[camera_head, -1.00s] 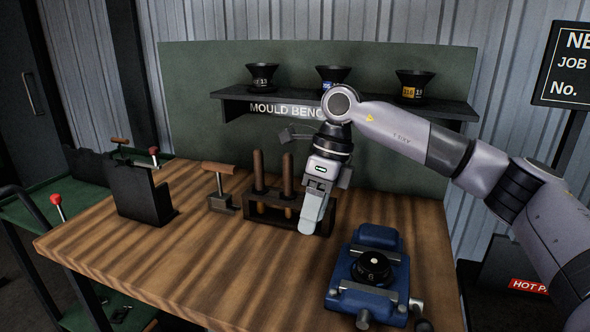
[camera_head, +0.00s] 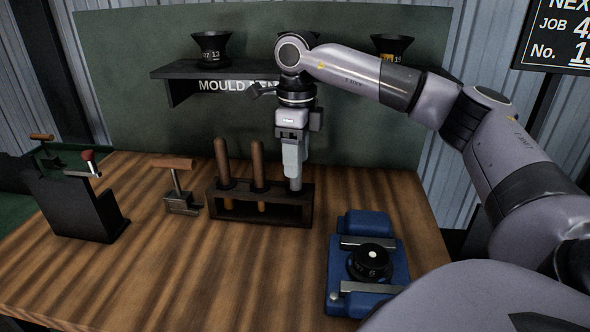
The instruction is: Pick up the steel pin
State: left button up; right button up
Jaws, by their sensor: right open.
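A dark rack (camera_head: 262,214) stands on the wooden bench and holds two wooden-handled tools. A short grey piece, which looks like the steel pin (camera_head: 296,185), stands upright at the rack's right end. My right gripper (camera_head: 293,172) points down directly over that piece, with its fingers at or around its top. The fingers are open, seen edge-on, and hide most of the pin. I cannot tell whether they touch it. My left gripper is not in view.
Wooden-handled tools (camera_head: 228,172) (camera_head: 258,165) stand close left of the gripper. A T-handled clamp (camera_head: 181,190) and a black holder (camera_head: 82,208) are further left. A blue fixture (camera_head: 373,225) sits front right. A shelf (camera_head: 185,72) with black funnels is behind. The front bench is clear.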

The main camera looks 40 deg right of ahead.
aim_at(296, 181)
jog(key=shift+f, duration=1.2)
grip_shut()
